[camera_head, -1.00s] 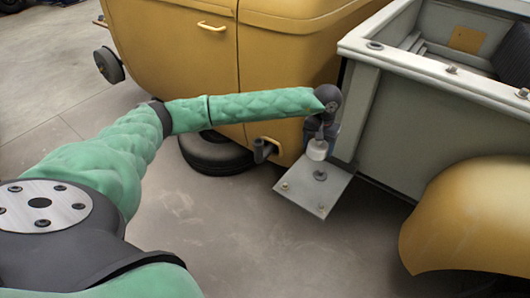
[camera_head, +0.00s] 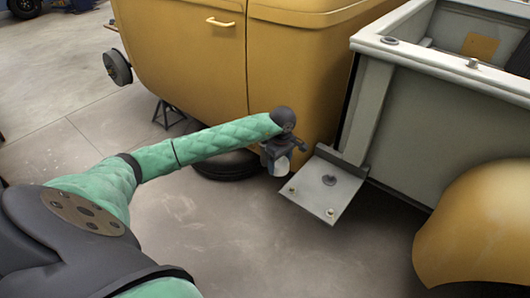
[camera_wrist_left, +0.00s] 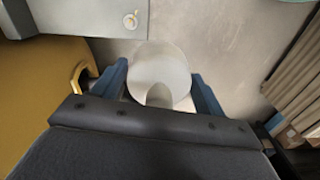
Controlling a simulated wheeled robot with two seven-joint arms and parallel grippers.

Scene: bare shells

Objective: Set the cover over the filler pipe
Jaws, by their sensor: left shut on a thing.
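My left gripper (camera_head: 280,164) is low beside the rear lower corner of the yellow cab (camera_head: 290,85). It is shut on the white cover (camera_head: 281,167). In the left wrist view the cover (camera_wrist_left: 160,72) is a pale round cap between the two blue fingers (camera_wrist_left: 160,88). The filler pipe cannot be made out now; the gripper and cover are in front of the part of the cab where it stuck out. I cannot tell whether the cover touches the pipe. My right gripper is out of view.
A grey step plate (camera_head: 322,202) with bolts juts out just right of the gripper, below the grey truck bed (camera_head: 425,125). A tyre (camera_head: 225,166) lies behind my left forearm. A yellow fender (camera_head: 475,225) stands at the right. The floor (camera_head: 260,240) in front is clear.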

